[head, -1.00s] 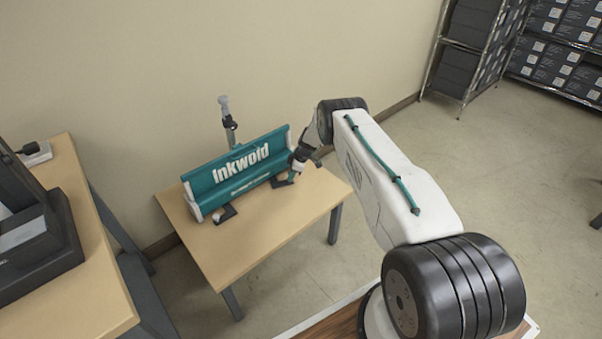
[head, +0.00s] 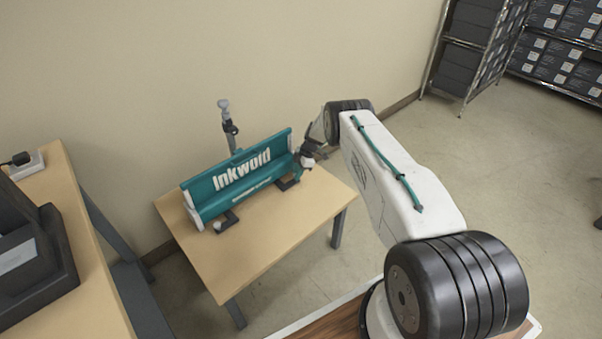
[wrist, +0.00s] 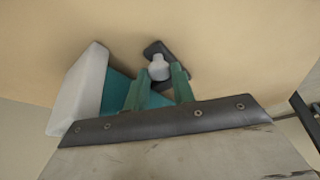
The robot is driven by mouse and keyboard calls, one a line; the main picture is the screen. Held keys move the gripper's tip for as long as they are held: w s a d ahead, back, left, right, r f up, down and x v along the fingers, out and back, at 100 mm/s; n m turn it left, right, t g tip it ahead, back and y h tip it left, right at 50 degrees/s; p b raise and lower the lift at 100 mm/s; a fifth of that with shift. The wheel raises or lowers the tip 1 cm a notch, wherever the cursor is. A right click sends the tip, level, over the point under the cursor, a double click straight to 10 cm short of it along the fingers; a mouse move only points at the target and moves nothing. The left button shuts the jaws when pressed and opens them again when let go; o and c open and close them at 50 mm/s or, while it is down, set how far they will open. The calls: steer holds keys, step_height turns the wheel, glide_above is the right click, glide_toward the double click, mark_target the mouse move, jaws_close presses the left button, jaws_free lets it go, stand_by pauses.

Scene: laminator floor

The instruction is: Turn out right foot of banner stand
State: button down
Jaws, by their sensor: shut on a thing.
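The teal banner stand (head: 235,182) with white end caps and "Inkwold" lettering stands on a small wooden table. Its left foot (head: 226,222) is a dark plate sticking out in front of the base. Its right foot (head: 287,184) is a dark plate by the right end. My gripper (head: 299,172) is at that right end. In the wrist view, the green fingers (wrist: 160,82) are shut on the pale knob of the right foot (wrist: 158,68), whose dark plate shows behind it. The white end cap (wrist: 78,90) is close beside the fingers on the left.
The small table (head: 262,235) is bare in front of the stand. A post (head: 228,125) rises behind the stand near the wall. A bigger table (head: 85,270) with a black machine (head: 35,255) is at the left. Shelves with boxes (head: 470,60) stand at the back right.

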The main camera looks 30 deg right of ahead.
steer(key=shift+w+d+r+n, duration=0.1)
steer(key=shift+w+n, duration=0.2)
steer(key=shift+d, duration=0.1)
steer(key=c, duration=1.5)
jaws_free()
steer(key=v, duration=0.7)
steer(key=shift+d+r, duration=0.2)
steer(key=shift+r, duration=0.2)
